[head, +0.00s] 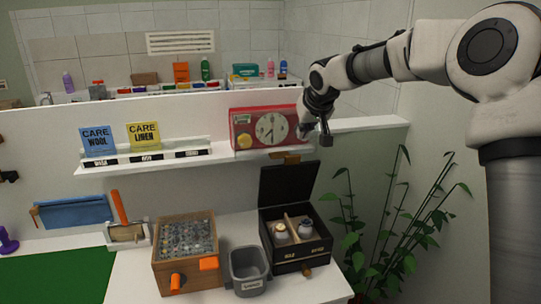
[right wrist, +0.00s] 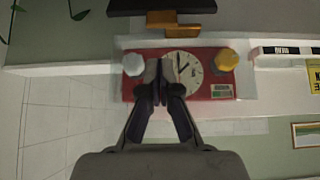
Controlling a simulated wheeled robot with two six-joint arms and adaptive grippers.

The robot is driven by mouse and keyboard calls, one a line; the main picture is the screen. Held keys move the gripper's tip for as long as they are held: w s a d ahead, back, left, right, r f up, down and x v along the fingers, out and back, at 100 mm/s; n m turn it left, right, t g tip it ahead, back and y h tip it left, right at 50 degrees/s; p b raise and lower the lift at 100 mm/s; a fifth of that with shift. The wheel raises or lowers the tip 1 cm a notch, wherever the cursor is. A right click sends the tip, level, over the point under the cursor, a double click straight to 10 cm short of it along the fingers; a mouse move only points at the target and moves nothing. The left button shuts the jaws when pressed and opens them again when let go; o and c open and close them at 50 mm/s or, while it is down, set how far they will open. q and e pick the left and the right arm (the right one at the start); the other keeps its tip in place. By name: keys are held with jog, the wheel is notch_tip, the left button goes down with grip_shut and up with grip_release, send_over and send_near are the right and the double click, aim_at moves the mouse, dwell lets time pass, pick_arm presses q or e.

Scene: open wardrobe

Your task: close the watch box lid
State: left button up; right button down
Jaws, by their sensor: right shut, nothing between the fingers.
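The watch box (head: 299,242) is a black box at the front right of the counter, with two white-topped items in its compartments. Its black lid (head: 288,187) stands open and upright at the back, with a brass tab (head: 286,157) on its top edge. The dark lid edge (right wrist: 165,6) and the tab (right wrist: 174,20) also show at the top of the right wrist view. My right gripper (head: 318,125) is above and right of the lid, beside the red timer, apart from the lid. Its fingers (right wrist: 166,72) are shut and empty. My left gripper is out of view.
The red timer (head: 264,128) sits on the shelf behind the lid. A grey bin (head: 248,271) and a wooden box (head: 184,253) of small parts stand left of the watch box. A leafy plant (head: 387,235) is to its right.

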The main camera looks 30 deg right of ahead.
aim_at(295, 155)
jog(key=p+x, duration=0.1)
jog(key=x, duration=0.2)
jog(key=p+x, duration=0.1)
jog(key=x, duration=0.2)
jog(key=p+x, duration=0.2)
jog(key=x, duration=0.2)
jog(key=shift+d+r, duration=0.1)
jog(key=shift+d, duration=0.3)
jog(key=shift+w+d+f, duration=0.1)
jog(key=shift+w+f, duration=0.15)
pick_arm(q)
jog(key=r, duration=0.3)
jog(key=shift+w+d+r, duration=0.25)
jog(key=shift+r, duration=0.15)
